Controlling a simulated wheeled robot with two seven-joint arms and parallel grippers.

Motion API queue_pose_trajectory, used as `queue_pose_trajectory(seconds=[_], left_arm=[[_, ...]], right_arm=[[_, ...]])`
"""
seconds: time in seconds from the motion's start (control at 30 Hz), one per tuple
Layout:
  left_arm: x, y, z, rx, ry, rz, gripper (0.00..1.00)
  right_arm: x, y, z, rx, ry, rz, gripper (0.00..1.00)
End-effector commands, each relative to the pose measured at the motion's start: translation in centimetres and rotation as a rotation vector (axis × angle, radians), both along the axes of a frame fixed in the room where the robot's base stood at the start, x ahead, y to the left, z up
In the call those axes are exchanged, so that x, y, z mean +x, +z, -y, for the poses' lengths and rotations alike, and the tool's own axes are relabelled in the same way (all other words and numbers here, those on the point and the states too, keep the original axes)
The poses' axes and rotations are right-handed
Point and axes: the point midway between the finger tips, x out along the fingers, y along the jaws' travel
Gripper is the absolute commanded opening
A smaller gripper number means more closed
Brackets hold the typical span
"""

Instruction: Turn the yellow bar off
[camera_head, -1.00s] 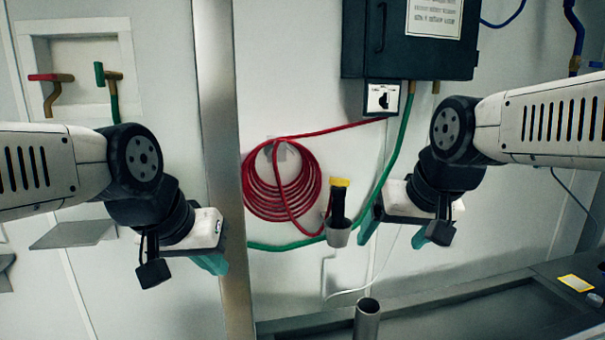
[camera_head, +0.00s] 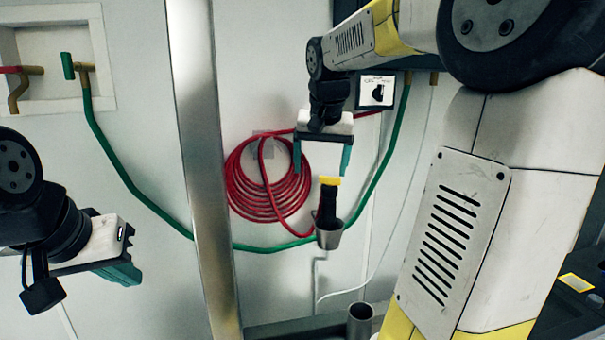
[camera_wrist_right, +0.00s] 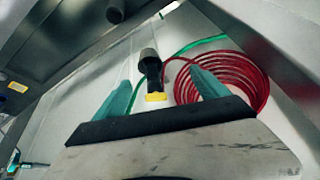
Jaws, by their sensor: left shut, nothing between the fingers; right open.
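The yellow bar (camera_head: 329,181) is the yellow end of a black handle that stands up from a grey cup-shaped fitting (camera_head: 329,236) by the wall. In the right wrist view the yellow end (camera_wrist_right: 155,97) lies between and beyond the two teal fingers. My right gripper (camera_head: 321,160) is open and empty, just above the yellow bar, its fingers pointing down on either side of it. I cannot tell whether they touch it. My left gripper (camera_head: 128,272) is shut and empty, at the lower left, well away from the bar.
A coiled red hose (camera_head: 240,190) hangs on the wall left of the bar. A green hose (camera_head: 140,196) runs behind it. A metal post (camera_head: 205,180) stands between my grippers. A rotary switch (camera_head: 376,92) is above right. A metal tube (camera_head: 360,322) stands below. My right arm covers the right side.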

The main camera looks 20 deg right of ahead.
Motion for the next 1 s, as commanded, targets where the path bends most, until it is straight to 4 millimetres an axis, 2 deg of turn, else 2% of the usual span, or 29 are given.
queue_pose_trajectory(seconds=[0.2,0.3,0.4,0.67,1.0], left_arm=[[0.0,0.0,0.0,0.0,0.0,0.0,0.0],[0.0,0.0,0.0,0.0,0.0,0.0,0.0],[0.0,0.0,0.0,0.0,0.0,0.0,0.0],[0.0,0.0,0.0,0.0,0.0,0.0,0.0],[0.0,0.0,0.0,0.0,0.0,0.0,0.0]], right_arm=[[6.5,-0.1,3.5,-0.023,-0.152,-0.034,0.84],[9.1,-0.5,5.3,-0.035,-0.225,-0.044,0.84],[10.7,-0.8,6.4,-0.041,-0.275,-0.049,0.84],[12.1,-2.2,7.6,-0.046,-0.312,-0.054,0.84],[13.6,-7.1,8.7,-0.046,-0.309,-0.055,0.84]])
